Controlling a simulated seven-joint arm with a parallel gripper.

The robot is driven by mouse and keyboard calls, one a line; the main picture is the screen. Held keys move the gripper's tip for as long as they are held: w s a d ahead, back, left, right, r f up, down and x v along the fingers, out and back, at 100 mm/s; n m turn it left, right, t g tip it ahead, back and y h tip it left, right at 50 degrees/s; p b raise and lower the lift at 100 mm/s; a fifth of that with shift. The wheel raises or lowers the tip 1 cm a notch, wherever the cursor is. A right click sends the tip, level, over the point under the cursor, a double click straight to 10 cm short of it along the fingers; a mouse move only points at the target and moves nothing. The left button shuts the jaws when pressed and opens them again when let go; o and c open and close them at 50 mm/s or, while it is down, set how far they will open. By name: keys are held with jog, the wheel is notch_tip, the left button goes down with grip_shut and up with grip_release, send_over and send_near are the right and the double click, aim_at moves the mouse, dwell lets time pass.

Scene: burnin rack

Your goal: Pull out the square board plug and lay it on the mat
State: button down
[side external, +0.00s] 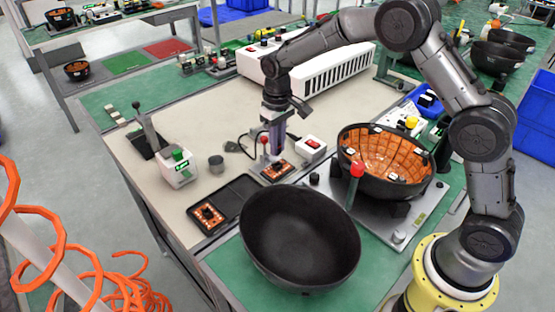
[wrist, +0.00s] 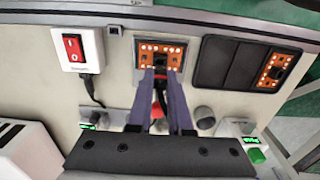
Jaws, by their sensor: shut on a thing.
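My gripper (side external: 276,156) points down over a small orange board (side external: 274,173) on the beige bench top. In the wrist view its two fingers (wrist: 160,73) close on a small dark plug (wrist: 160,62) at the middle of the orange board (wrist: 142,47). The fingertips hide much of the plug, and I cannot tell whether it is still seated. The black mat (side external: 243,190) lies just beside that board. It also shows in the wrist view (wrist: 215,65), with a second orange board (wrist: 277,68) on its far half.
A box with a red switch (side external: 312,148) and a red-knobbed lever (side external: 264,143) stand close to my gripper. A large black bowl (side external: 300,235) is in front. An orange-lined bowl (side external: 385,160) is at right. Open bench lies behind the gripper.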

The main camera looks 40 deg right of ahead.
jog(key=shift+r, duration=1.05)
